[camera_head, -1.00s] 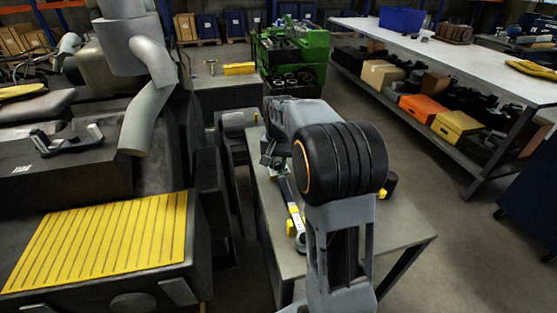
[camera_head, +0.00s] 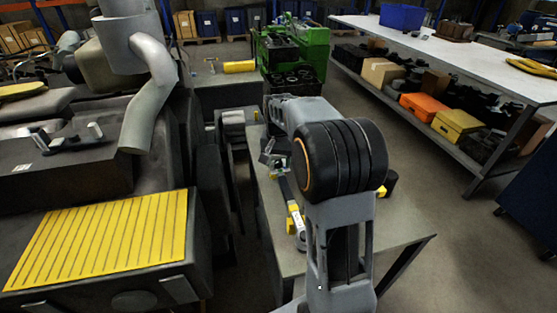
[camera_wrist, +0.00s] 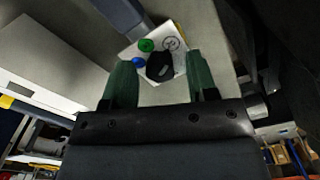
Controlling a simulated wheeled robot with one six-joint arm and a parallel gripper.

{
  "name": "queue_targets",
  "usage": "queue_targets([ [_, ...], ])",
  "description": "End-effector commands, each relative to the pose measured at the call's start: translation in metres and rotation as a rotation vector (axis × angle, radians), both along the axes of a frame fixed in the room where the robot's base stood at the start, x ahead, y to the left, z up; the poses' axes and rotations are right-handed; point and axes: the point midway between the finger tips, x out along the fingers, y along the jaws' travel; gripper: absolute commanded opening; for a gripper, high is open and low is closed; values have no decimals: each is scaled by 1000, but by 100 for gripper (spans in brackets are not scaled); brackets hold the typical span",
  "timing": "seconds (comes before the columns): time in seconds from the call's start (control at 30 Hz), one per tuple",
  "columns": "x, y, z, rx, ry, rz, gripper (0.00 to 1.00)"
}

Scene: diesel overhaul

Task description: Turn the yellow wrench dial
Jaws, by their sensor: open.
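A wrench-like tool with yellow parts (camera_head: 294,222) lies on the grey table, left of my arm in the head view and partly behind it. I cannot make out a dial on it. My gripper (camera_wrist: 157,66) shows in the wrist view as two green fingers spread apart, with nothing held. Beyond the fingertips is a white panel (camera_wrist: 131,53) with a green knob (camera_wrist: 146,45), a blue knob (camera_wrist: 138,62) and a black knob or lump (camera_wrist: 160,67). No yellow dial shows there. In the head view my arm hides most of the gripper.
The grey table (camera_head: 405,222) stands under my arm. An engine with a yellow ribbed cover (camera_head: 100,240) is at the left. A long white bench (camera_head: 460,55) with boxes below runs along the right; open floor lies between.

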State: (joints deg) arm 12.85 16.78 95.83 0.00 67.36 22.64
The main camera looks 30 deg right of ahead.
Motion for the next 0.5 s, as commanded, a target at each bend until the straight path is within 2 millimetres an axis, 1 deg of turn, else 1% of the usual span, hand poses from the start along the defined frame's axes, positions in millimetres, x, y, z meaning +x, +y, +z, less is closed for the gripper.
queue_targets([
  [0.17, 0, 0, 3, -1, -1, 0, 53],
  [0.27, 0, 0, 12, 0, -2, 0, 53],
  [0.37, 0, 0, 30, -1, -3, 0, 53],
  [0.5, 0, 0, 60, -1, -4, 0, 53],
])
